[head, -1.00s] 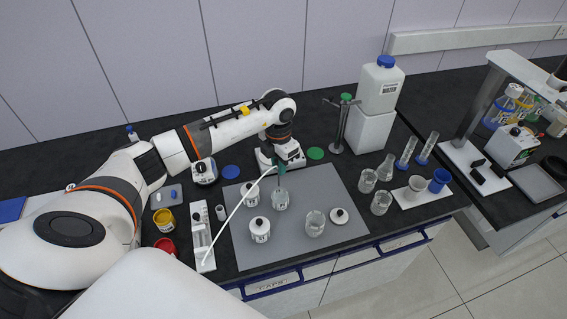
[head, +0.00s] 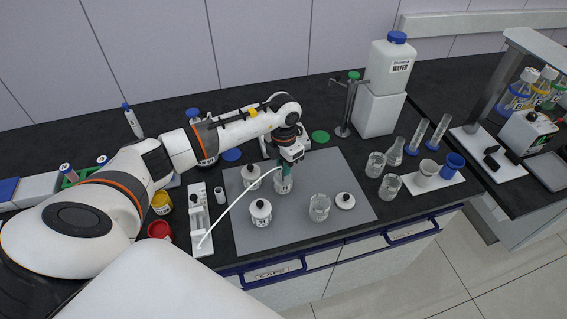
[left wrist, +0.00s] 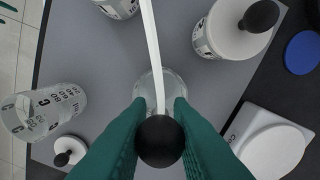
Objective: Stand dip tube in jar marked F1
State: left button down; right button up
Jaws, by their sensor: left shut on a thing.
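My left gripper (head: 284,178) is shut on the dip tube (head: 235,213), a long thin white tube that slants down to the lower left in the head view. In the left wrist view, a black ball (left wrist: 160,141) sits between the green fingers, in line with the white tube (left wrist: 151,50). An open clear jar (head: 283,187) stands right under the fingers; it also shows behind them in the left wrist view (left wrist: 160,84). My right gripper is not in view.
Two jars with black-knobbed white lids (head: 261,212) (head: 251,174) stand on the grey mat (head: 290,235). A graduated beaker (head: 319,207) and a loose lid (head: 345,201) are to the right. A white rack (head: 199,215) lies left, under the tube's far end. Several glasses stand right of the mat.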

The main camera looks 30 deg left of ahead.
pick_arm(q)
jog(key=c, duration=0.7)
grip_release()
pick_arm(e)
jog(key=shift+a, duration=0.25)
jog(key=shift+d, duration=0.1)
pick_arm(q)
jog(key=shift+r+p, duration=2.2)
jog(key=shift+r, duration=1.35)
pick_arm(e)
notch_tip(320, 180, up, 4)
jog(key=shift+r, duration=0.15)
pick_arm(q)
jog(key=shift+f, duration=0.1)
